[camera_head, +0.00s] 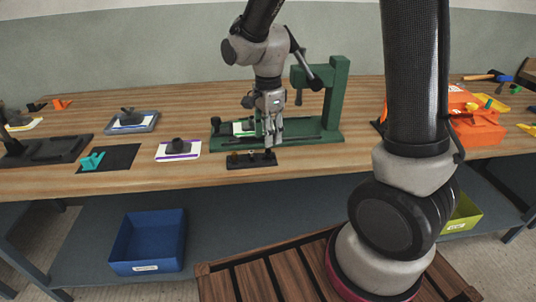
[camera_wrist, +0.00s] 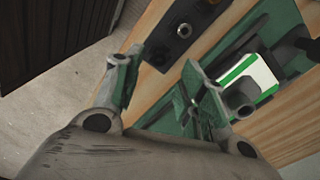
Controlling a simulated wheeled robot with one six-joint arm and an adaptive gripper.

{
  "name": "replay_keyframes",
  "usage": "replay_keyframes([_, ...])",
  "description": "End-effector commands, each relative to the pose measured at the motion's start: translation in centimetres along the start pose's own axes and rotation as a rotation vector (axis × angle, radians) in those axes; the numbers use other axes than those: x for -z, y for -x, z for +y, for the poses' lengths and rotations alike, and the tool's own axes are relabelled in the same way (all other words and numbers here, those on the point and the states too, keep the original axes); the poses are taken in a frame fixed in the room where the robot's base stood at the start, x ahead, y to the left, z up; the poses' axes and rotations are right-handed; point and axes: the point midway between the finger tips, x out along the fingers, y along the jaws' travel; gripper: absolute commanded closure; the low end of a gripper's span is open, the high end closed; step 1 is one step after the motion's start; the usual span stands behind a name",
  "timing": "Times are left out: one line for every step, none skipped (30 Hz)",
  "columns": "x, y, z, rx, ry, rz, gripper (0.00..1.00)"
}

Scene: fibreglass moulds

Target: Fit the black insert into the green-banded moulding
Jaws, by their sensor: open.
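The green-banded moulding (camera_head: 244,128) is a white plate with a green stripe and a dark raised block, lying on the green press base. It also shows at the right of the wrist view (camera_wrist: 262,72). A black holder strip (camera_head: 262,161) lies in front of the base. Small dark round pieces stand on it, one with a metallic ring (camera_wrist: 184,30); I cannot tell which is the black insert. My gripper (camera_head: 272,143) is open and points down near the base's front edge, above and behind the strip.
The green press (camera_head: 341,90) rises close behind and right of my gripper. A purple-banded moulding (camera_head: 178,155), a black mat (camera_head: 122,153) with a teal piece, and a grey tray (camera_head: 149,127) lie left. A blue bin (camera_head: 148,240) sits below.

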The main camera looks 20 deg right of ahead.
Motion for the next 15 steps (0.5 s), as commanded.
replay_keyframes([0.0, -0.7, 0.1, -0.004, 0.0, 0.001, 0.59])
replay_keyframes([0.0, -1.1, 0.1, -0.004, 0.001, 0.001, 0.59])
replay_keyframes([0.0, -1.6, 0.1, -0.004, 0.001, 0.001, 0.59])
replay_keyframes([0.0, -2.2, 0.1, -0.004, 0.001, 0.001, 0.59])
replay_keyframes([0.0, -2.7, 0.1, -0.005, 0.001, 0.001, 0.59])
replay_keyframes([-0.1, -3.4, 0.1, -0.005, 0.002, 0.001, 0.59])
replay_keyframes([-0.1, -3.8, 0.1, -0.005, 0.002, 0.001, 0.59])
replay_keyframes([-0.1, -4.2, 0.1, -0.005, 0.002, 0.001, 0.59])
replay_keyframes([-0.1, -4.7, 0.1, -0.003, 0.002, 0.0, 0.59])
replay_keyframes([-0.1, -4.9, 0.1, -0.003, 0.002, 0.0, 0.59])
replay_keyframes([-0.1, -5.1, 0.1, -0.002, 0.002, 0.0, 0.59])
replay_keyframes([-0.1, -5.3, 0.1, -0.001, 0.002, 0.0, 0.59])
replay_keyframes([-0.1, -5.4, 0.0, 0.0, 0.002, 0.0, 0.59])
replay_keyframes([-0.1, -5.4, 0.0, 0.0, 0.002, 0.0, 0.59])
replay_keyframes([-0.1, -5.4, 0.0, 0.0, 0.002, 0.0, 0.59])
